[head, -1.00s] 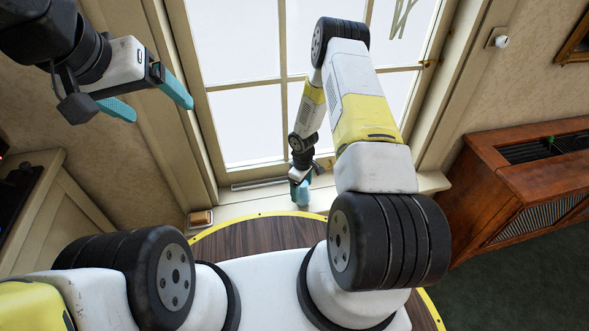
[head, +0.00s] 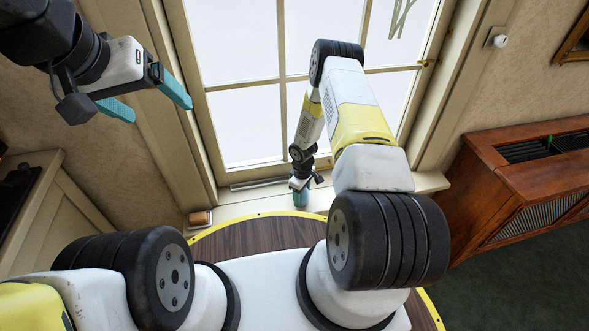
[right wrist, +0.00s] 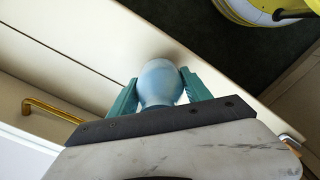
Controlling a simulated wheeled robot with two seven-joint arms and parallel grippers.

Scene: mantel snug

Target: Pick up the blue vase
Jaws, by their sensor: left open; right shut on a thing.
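The blue vase (right wrist: 160,82) is pale blue and rounded, and shows between the two teal fingers of my right gripper (right wrist: 159,92) in the right wrist view. The fingers are shut on it, one on each side. Its lower part is hidden behind the gripper's dark bar. In the head view my right gripper (head: 301,198) is low at the window sill, and I cannot make out the vase apart from the teal fingers there. My left gripper (head: 147,101) is open and empty at the upper left, with its teal fingers apart, well away from the vase.
A pale window sill (head: 245,207) runs below the window. A small brown block (head: 200,218) sits at its left end. A wooden cabinet (head: 525,190) stands at the right. A brass handle (right wrist: 50,111) shows in the right wrist view.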

